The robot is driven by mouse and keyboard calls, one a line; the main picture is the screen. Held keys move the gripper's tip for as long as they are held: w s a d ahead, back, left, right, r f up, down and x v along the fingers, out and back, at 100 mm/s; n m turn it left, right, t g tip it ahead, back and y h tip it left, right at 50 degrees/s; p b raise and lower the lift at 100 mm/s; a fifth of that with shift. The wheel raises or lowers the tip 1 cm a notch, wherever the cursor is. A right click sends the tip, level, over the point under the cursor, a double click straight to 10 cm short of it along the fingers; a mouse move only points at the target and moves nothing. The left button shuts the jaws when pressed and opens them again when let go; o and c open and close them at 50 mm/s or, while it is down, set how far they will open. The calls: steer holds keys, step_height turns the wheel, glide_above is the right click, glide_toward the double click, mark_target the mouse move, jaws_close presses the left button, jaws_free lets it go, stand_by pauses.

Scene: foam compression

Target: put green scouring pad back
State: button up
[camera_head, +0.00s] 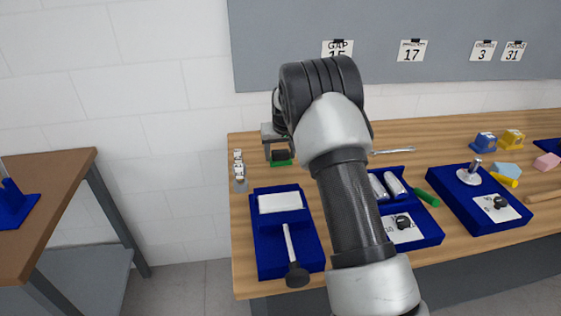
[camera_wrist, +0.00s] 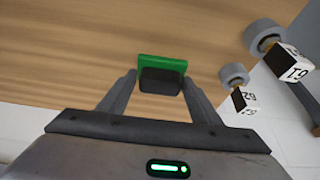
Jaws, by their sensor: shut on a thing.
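The green scouring pad (camera_wrist: 162,64) is a small green slab with a dark block face, seen in the wrist view between the two fingertips. My gripper (camera_wrist: 160,82) is shut on it. In the head view, the pad (camera_head: 281,163) shows as a green strip under my gripper (camera_head: 279,150), near the back left of the wooden table. I cannot tell whether the pad touches the table. My arm hides part of the table's middle.
A blue tray (camera_head: 262,262) with a white card and a black-ended tool stands at the front left. More blue trays (camera_head: 432,232) lie to the right. Small numbered blocks on grey rounds (camera_head: 239,172) stand at the left edge. A green-handled tool (camera_head: 427,197) lies between trays.

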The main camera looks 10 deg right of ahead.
mark_target(281, 160)
steer(key=shift+f, duration=1.55)
steer(key=shift+f, duration=0.1)
steer(key=shift+f, duration=0.2)
steer(key=o, duration=1)
steer(key=shift+r, duration=0.1)
steer(key=shift+o, duration=0.2)
steer(key=shift+r, duration=0.1)
